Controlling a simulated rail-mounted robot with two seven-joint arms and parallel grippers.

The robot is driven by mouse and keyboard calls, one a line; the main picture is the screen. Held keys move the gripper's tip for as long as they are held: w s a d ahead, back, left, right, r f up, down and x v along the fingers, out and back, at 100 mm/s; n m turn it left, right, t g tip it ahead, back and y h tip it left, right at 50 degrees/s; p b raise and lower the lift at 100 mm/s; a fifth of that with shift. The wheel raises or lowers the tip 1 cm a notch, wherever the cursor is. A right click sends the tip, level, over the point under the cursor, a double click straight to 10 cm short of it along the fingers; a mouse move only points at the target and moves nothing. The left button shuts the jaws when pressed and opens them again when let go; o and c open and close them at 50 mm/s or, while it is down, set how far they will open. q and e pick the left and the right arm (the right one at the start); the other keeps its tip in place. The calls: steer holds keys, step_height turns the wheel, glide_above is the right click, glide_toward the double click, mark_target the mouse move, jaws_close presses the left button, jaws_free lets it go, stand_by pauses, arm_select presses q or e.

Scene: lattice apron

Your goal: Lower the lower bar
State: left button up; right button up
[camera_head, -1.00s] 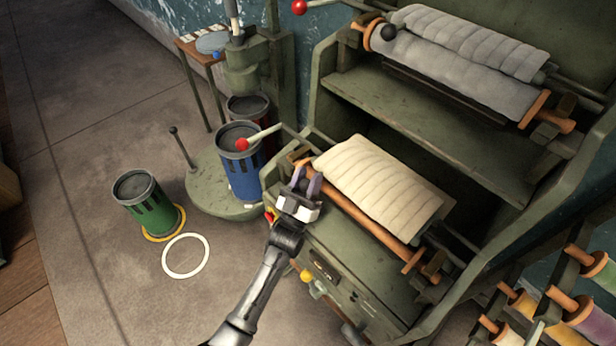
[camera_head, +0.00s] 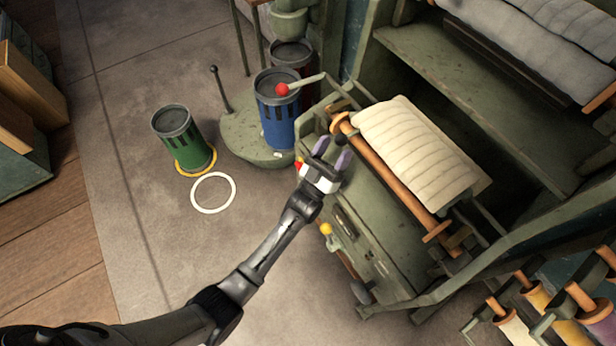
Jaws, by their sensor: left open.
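The green machine's lower level has a bar that ends in a red knob (camera_head: 282,90) and sticks out to the left, raised beside the blue canister. I cannot tell for sure that this is the lower bar. A wooden roller (camera_head: 392,180) lies along the front of the cream quilted cloth (camera_head: 420,150). My left gripper (camera_head: 332,154) is open and empty, its fingers pointing up near the roller's left end. It is to the lower right of the red knob, and apart from it. My right gripper is not in view.
A blue canister (camera_head: 277,118) stands on the round green base (camera_head: 240,135), with a dark red one (camera_head: 292,54) behind. A green canister (camera_head: 183,138) stands left, near a white floor ring (camera_head: 213,193). Spools (camera_head: 540,297) hang at lower right.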

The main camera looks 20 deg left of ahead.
arm_select(q)
steer(key=s+a+p, duration=0.2)
steer(key=s, duration=1)
steer(key=shift+a, duration=0.25)
steer(key=shift+f, duration=0.1)
